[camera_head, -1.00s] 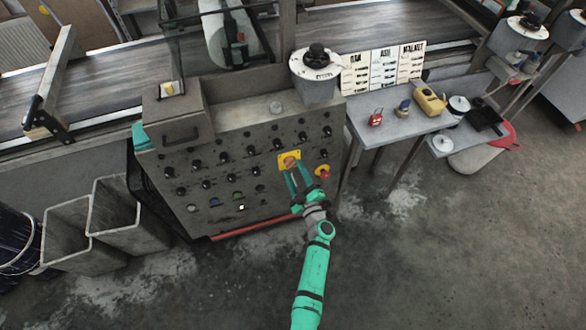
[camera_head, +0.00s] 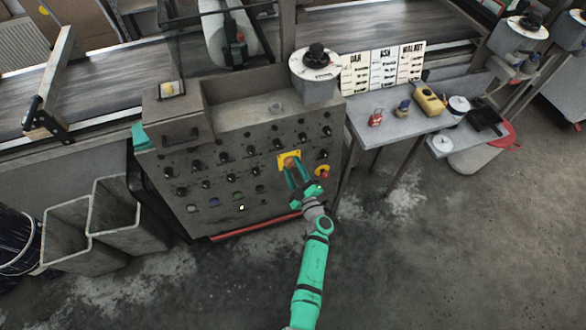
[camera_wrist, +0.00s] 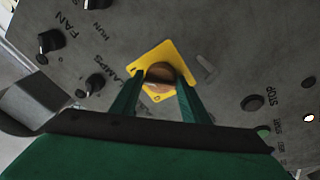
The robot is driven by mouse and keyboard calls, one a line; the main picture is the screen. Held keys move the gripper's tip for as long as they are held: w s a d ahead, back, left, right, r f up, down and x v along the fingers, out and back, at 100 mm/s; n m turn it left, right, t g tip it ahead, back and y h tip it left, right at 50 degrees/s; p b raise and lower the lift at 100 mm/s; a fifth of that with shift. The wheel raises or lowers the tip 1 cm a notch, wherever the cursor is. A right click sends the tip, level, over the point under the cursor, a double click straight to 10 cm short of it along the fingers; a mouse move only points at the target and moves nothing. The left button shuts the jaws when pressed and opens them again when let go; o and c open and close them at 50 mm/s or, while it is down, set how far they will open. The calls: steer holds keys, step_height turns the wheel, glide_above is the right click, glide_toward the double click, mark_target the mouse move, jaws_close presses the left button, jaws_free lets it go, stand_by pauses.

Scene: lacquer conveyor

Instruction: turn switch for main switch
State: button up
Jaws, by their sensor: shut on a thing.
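Several black knobs cover the grey panel (camera_head: 215,150). A side table (camera_head: 390,125) with small containers stands to the right. The floor in front is clear.

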steer(key=shift+s+a+f+n, duration=0.1)
steer(key=shift+f+n, duration=0.05)
steer(key=shift+n, duration=0.15)
steer(key=n+y, duration=0.1)
steer(key=n, duration=0.3)
steer(key=shift+g, duration=0.4)
steer(key=n, duration=0.5)
steer(key=shift+d+g, duration=0.2)
steer(key=shift+g, duration=0.2)
steer(key=n+g, duration=0.1)
steer(key=n, duration=0.4)
steer(key=shift+d, duration=0.1)
steer(key=shift+r+n+g, duration=0.15)
steer(key=shift+n, duration=0.8)
steer(key=shift+r+n+g, duration=0.1)
steer(key=shift+n+g, duration=0.05)
steer(key=shift+n, duration=0.8)
steer(key=shift+d, duration=0.1)
steer(key=o, duration=0.7)
steer(key=shift+w+r+n, duration=0.15)
steer(key=shift+w+n, duration=0.05)
steer(key=shift+n, duration=0.1)
